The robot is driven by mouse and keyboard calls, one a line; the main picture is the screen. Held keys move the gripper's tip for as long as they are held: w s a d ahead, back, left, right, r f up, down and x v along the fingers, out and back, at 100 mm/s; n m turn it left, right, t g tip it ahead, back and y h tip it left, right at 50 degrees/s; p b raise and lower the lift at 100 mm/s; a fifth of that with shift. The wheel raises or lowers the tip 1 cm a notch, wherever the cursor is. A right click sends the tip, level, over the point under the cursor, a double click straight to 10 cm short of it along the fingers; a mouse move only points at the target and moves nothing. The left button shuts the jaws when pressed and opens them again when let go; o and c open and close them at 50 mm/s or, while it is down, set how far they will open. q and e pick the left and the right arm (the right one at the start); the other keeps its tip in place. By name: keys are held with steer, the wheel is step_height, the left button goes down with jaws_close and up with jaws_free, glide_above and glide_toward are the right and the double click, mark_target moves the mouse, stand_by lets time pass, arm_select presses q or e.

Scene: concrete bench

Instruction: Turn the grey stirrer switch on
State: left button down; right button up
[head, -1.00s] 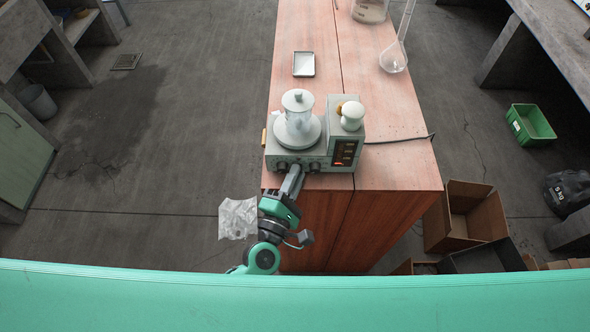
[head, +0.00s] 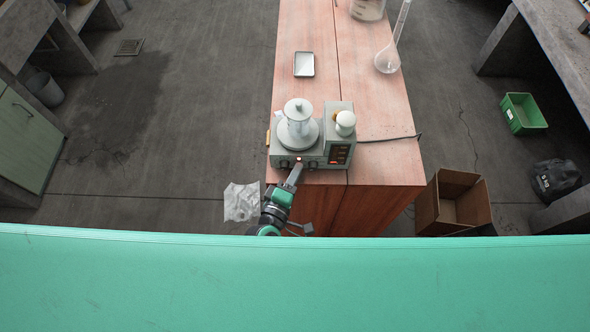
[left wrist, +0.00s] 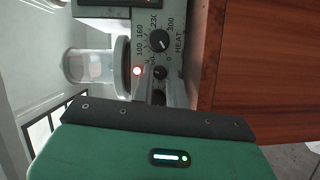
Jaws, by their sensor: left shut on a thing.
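The grey stirrer (head: 333,108) stands at the near end of the wooden bench, its front panel facing me. A clear vessel with a white lid (head: 298,106) stands on its round plate. My left gripper (head: 297,170) is at the front panel. In the left wrist view its fingers (left wrist: 160,88) are shut on a small dark switch (left wrist: 160,73), which they partly hide. A lamp (left wrist: 137,71) beside the switch glows reddish white; it also shows in the head view (head: 298,160). The black HEAT dial (left wrist: 160,40) is beside the switch, clear of the fingers. My right gripper is not in view.
A white tray (head: 304,64) and a glass flask (head: 387,60) stand farther back on the bench (head: 375,100). A white-capped item (head: 345,120) sits on the stirrer's right side. A cable (head: 392,139) runs right. An open cardboard box (head: 452,204) is on the floor.

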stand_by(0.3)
arm_select(q)
steer(key=c, duration=1.7)
jaws_free()
steer(key=shift+b+v, duration=2.15)
steer(key=shift+v, duration=4.75)
